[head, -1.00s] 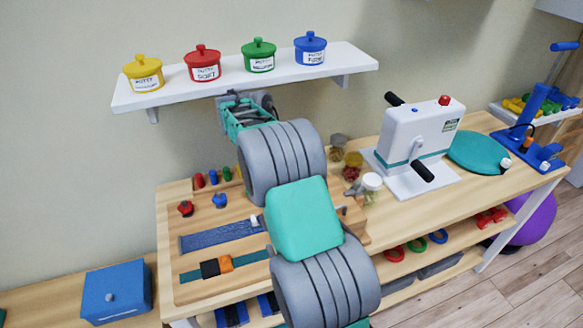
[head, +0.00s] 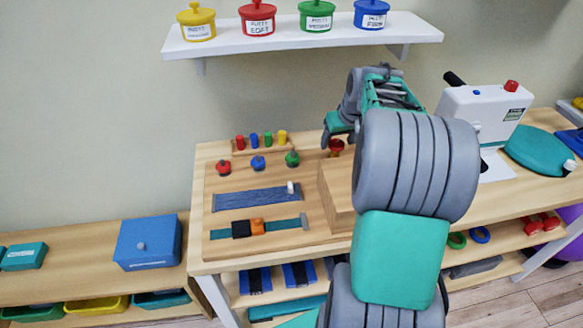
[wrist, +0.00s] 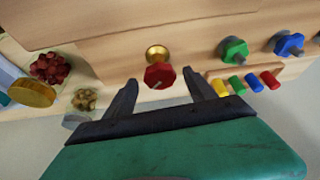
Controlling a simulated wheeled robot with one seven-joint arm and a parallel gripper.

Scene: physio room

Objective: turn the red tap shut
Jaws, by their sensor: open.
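The red tap (wrist: 160,75) has a red faceted handle on a round brass base, set on a wooden face in the wrist view. It also shows in the head view as a small red shape (head: 336,146) at the back of the bench, partly hidden by my gripper. My gripper (wrist: 163,88) is open and empty. Its two dark fingers point toward the tap, one on each side of the handle, with visible gaps. I cannot tell whether the handle lies fully between the fingertips in depth.
Red (head: 223,168), blue (head: 258,163) and green (head: 292,158) knobs sit on the board to the left. Several coloured pegs (head: 266,138) stand behind them. A shelf (head: 300,43) with lidded pots is above. A white crank machine (head: 485,115) stands right. Jars (wrist: 30,90) are near the tap.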

